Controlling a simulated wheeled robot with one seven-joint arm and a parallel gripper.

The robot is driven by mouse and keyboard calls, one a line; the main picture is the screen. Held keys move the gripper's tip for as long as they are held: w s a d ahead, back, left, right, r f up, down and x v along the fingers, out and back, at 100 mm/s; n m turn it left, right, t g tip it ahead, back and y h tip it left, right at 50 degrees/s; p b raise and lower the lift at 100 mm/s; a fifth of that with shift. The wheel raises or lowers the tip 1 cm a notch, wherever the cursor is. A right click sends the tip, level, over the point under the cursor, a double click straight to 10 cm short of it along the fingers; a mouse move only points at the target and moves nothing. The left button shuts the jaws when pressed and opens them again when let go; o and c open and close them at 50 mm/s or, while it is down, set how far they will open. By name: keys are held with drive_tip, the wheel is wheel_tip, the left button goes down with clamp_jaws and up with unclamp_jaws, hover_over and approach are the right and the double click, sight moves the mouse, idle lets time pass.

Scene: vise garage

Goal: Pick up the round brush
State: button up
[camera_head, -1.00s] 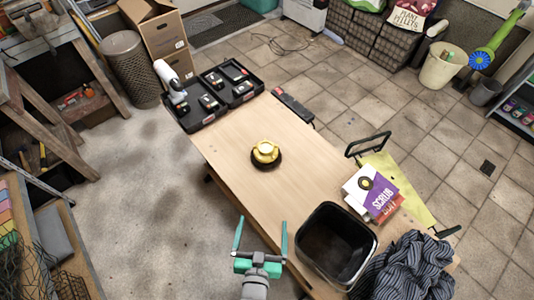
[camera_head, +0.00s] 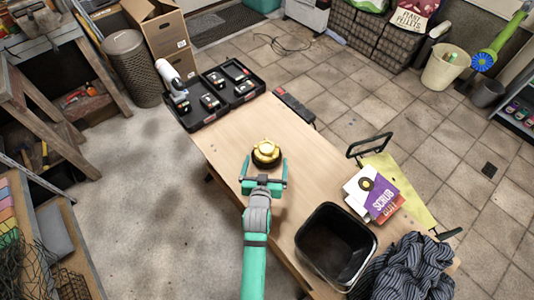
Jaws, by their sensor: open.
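The round brush (camera_head: 266,151), with a yellow top and a dark round base, sits near the middle of the wooden table (camera_head: 310,167). My gripper (camera_head: 265,163) is over the table just on the near side of the brush. Its two teal fingers are spread apart and point toward the brush, one to the lower left and one to the lower right of it. The gripper is open and holds nothing. I cannot tell from this view whether a finger touches the brush.
A black tool tray (camera_head: 208,101) lies at the table's far end. A black bin (camera_head: 336,243), a scrub box (camera_head: 372,194) and a striped cloth (camera_head: 408,266) crowd the near right end. The table around the brush is clear.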

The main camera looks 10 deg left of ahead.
sight(267, 152)
drive_tip(key=shift+x, duration=3.8)
drive_tip(key=shift+a, duration=0.2)
drive_tip(key=shift+c, duration=0.2)
drive_tip(key=shift+f, duration=0.1)
drive_tip(key=c, duration=1.3)
drive_tip(key=shift+s, duration=0.1)
drive_tip(key=shift+c, duration=0.2)
